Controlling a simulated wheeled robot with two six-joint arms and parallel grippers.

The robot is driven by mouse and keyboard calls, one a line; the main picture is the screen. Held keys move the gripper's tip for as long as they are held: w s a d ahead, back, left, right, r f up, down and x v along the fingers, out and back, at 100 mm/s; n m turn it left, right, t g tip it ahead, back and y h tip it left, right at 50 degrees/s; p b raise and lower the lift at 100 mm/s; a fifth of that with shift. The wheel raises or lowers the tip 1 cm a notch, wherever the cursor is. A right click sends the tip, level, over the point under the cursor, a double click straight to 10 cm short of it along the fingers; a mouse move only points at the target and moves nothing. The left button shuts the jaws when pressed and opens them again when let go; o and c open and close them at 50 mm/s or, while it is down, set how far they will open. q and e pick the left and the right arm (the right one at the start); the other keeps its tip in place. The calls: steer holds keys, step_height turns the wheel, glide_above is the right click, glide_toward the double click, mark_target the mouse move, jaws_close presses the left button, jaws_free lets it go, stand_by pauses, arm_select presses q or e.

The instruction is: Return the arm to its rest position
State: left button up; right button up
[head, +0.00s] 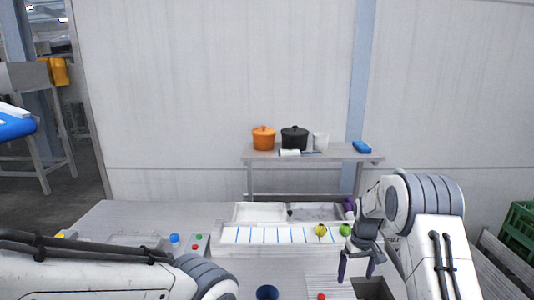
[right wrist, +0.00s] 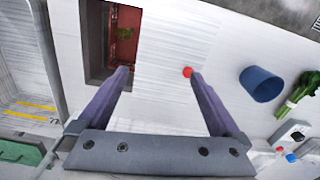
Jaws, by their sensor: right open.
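My right arm reaches in from the right in the head view. Its gripper (head: 356,278) points down over the counter near a dark opening (head: 372,289). In the right wrist view the same gripper (right wrist: 160,73) has its two purple fingers spread wide, with nothing between them. Below it lie a pale ribbed board (right wrist: 165,100) and the opening (right wrist: 97,50), which is red inside with something green in it. My left arm crosses the lower left of the head view; its gripper is out of the picture.
A red round thing (right wrist: 187,71) shows beside one fingertip. A blue cup (right wrist: 260,83) and a leafy green bunch (right wrist: 298,92) lie to its right. Yellow (head: 320,229) and green (head: 345,229) round items sit behind on a striped strip. Pots (head: 294,138) stand on a back table (head: 258,154).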

steer(key=s+a+p, duration=0.2)
steer(key=s+a, duration=0.6)
steer(key=s, duration=0.2)
arm_select(q)
step_height(320, 180, down, 6)
steer(key=m+g+b, duration=0.1)
steer(key=m+b, duration=0.1)
steer(key=b, duration=0.5)
steer(key=shift+w, duration=0.15)
arm_select(e)
steer(key=s+a+f+m, duration=0.1)
steer(key=s+f, duration=0.6)
steer(key=f, duration=0.2)
steer(key=shift+s+f, duration=0.25)
steer(key=shift+f, duration=0.1)
arm_select(q)
steer(key=shift+r, duration=0.1)
arm_select(e)
steer(key=shift+a, duration=0.1)
